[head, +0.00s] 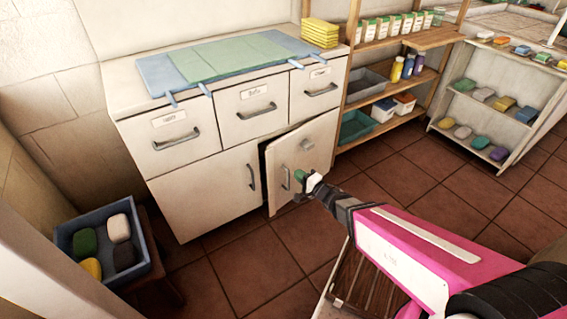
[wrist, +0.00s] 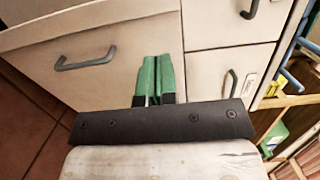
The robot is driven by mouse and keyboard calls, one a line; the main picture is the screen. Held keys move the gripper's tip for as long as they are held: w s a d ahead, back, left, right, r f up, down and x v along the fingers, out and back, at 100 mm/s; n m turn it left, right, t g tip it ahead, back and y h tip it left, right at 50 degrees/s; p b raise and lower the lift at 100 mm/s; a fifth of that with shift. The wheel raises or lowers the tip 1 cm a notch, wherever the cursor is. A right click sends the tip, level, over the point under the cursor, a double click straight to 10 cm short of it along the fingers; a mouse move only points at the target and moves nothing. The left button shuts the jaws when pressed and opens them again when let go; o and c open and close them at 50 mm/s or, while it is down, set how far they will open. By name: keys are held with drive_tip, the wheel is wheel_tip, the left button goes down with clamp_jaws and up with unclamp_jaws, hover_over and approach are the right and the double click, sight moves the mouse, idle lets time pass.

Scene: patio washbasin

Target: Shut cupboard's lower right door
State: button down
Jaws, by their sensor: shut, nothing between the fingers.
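The white cupboard (head: 203,190) stands against the wall with drawers above and two doors below. Its lower right door (head: 318,150) stands ajar, with a dark gap along its left edge. The door's grey handle (head: 286,178) is near that edge. The wrist view is rolled sideways and shows the green fingertips (wrist: 152,78) together in front of a white panel. I cannot tell whether they touch it.
A wooden shelf (head: 405,42) with bottles and bins stands right of the cupboard. A blue crate (head: 75,215) of sponges sits on a stool at left. A white rack (head: 470,103) stands at far right. Tiled floor (head: 240,265) is clear before the cupboard.

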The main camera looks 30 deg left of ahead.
sight(272, 154)
drive_tip(key=x, duration=1.3)
drive_tip(key=shift+w+a, duration=0.1)
drive_tip(key=shift+a, duration=0.25)
